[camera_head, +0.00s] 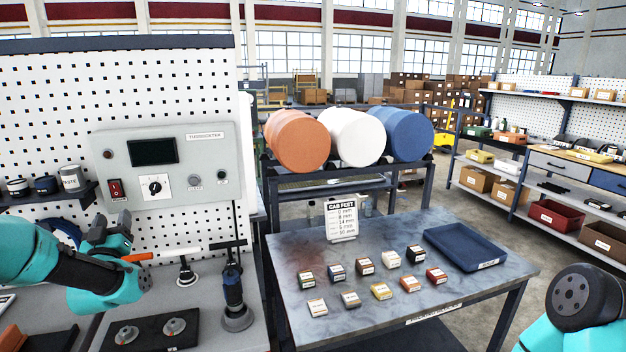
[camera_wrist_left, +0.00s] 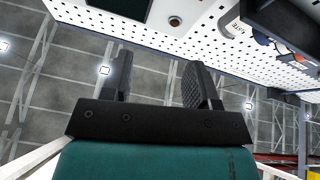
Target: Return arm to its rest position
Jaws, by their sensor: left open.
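My left arm, teal and black, comes in from the left in the head view and is folded in front of the pegboard. Its gripper (camera_head: 97,230) is raised over the left bench, pointing up toward the board. In the left wrist view the two black fingers (camera_wrist_left: 157,78) stand apart with nothing between them, so it is open and empty. Only a teal and black part of my right arm shows, at the lower right of the head view. The right gripper is out of view.
A grey control box (camera_head: 165,165) hangs on the pegboard (camera_head: 50,110) near my left gripper. Tools stand on the left bench, including a dark upright one (camera_head: 234,300). The middle table (camera_head: 300,262) holds small labelled boxes, a sign (camera_head: 341,219) and a blue tray (camera_head: 465,246).

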